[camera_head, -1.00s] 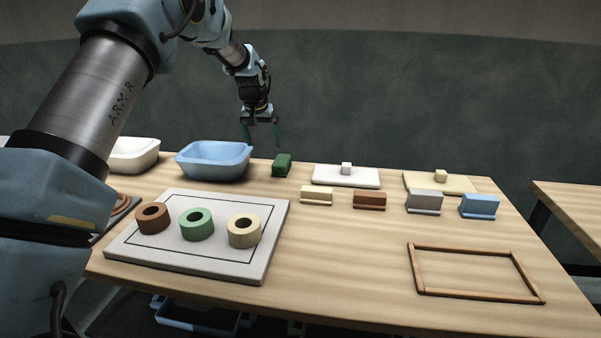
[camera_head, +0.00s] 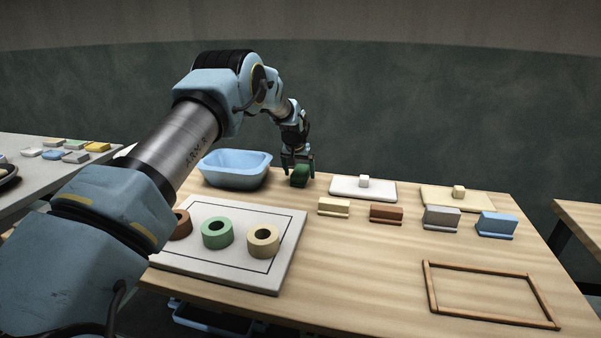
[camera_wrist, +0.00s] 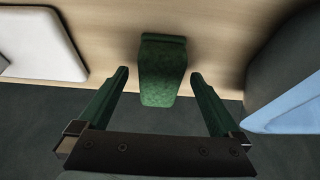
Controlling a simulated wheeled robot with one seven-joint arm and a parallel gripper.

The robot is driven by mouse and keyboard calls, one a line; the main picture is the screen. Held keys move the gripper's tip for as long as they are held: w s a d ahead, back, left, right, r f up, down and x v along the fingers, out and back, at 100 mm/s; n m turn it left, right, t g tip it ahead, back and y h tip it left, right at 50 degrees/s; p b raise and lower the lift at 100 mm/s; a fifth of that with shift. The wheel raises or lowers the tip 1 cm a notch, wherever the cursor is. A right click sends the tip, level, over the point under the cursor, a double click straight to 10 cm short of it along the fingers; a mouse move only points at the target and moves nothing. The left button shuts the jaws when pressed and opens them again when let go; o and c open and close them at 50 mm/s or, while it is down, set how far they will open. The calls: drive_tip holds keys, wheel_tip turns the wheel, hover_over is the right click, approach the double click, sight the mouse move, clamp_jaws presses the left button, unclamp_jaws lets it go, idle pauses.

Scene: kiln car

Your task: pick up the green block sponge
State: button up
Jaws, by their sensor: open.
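The green block sponge (camera_head: 299,177) stands on the table near its far edge, just right of the blue basin. In the wrist view the sponge (camera_wrist: 161,70) lies ahead of and between the two green fingers, with a gap on each side. My gripper (camera_head: 298,168) is open and empty, reaching down over the sponge; it also shows in the wrist view (camera_wrist: 158,85). The fingers partly cover the sponge in the head view.
The blue basin (camera_head: 234,155) stands close left of the sponge, and a white board with a small block (camera_head: 345,190) lies to its right. A grey board (camera_head: 262,279) with several rings is nearer. Several coloured blocks and a wooden frame (camera_head: 428,290) are to the right.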

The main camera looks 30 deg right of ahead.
drive_tip(key=shift+w+d+f, duration=0.1)
drive_tip(key=shift+w+f, duration=0.05)
drive_tip(key=shift+f, duration=0.3)
drive_tip(key=c, duration=1.5)
